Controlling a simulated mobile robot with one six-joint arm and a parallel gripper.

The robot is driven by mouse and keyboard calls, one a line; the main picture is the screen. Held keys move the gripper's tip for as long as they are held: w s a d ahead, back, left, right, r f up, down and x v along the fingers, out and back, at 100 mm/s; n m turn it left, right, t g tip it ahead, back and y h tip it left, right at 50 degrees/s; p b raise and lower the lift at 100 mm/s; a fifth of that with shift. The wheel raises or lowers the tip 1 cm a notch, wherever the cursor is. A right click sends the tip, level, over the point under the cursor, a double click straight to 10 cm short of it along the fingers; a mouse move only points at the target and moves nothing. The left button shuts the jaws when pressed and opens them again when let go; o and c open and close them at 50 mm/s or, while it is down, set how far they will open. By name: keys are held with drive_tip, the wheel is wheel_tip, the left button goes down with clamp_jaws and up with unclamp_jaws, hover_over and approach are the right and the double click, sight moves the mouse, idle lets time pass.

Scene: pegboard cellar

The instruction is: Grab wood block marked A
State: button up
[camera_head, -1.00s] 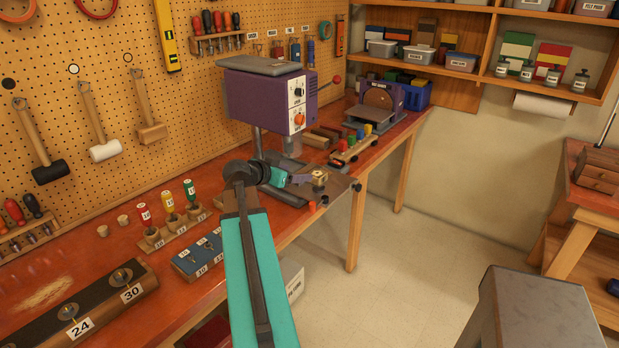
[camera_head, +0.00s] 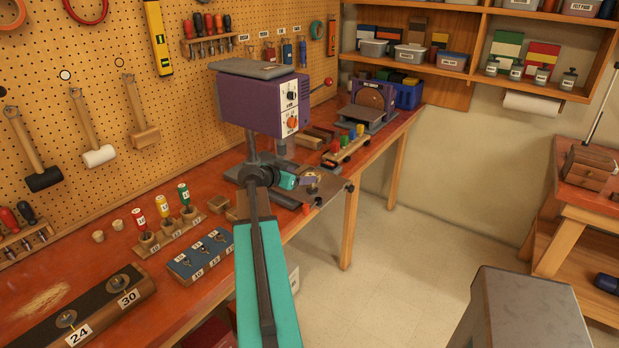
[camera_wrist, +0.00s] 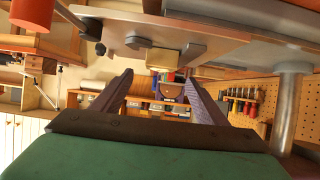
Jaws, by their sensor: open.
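A small pale wood block (camera_head: 313,176) is on the metal table of the purple drill press. It also shows in the wrist view (camera_wrist: 164,60), which looks upside down, just beyond and between my fingertips. I cannot read a letter on it. My gripper (camera_head: 308,182) is open with nothing between its fingers. Its fingers (camera_wrist: 160,79) are close to the block, and in the head view they partly cover it.
The purple drill press (camera_head: 262,105) stands over the block, with its column close to my gripper. A rack with colored pegs (camera_head: 344,146) lies behind.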

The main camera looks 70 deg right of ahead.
drive_tip(key=shift+s+d+f, duration=0.1)
drive_tip(key=shift+d+f, duration=0.05)
drive_tip(key=shift+d, duration=0.1)
drive_tip(key=shift+d, duration=0.15)
drive_tip(key=shift+f+p+x, duration=0.25)
drive_tip(key=shift+p+x, duration=1.35)
drive_tip(key=shift+x, duration=0.9)
drive_tip(key=c, duration=1.1)
drive_tip(key=shift+r, duration=0.2)
drive_tip(key=shift+c, duration=0.2)
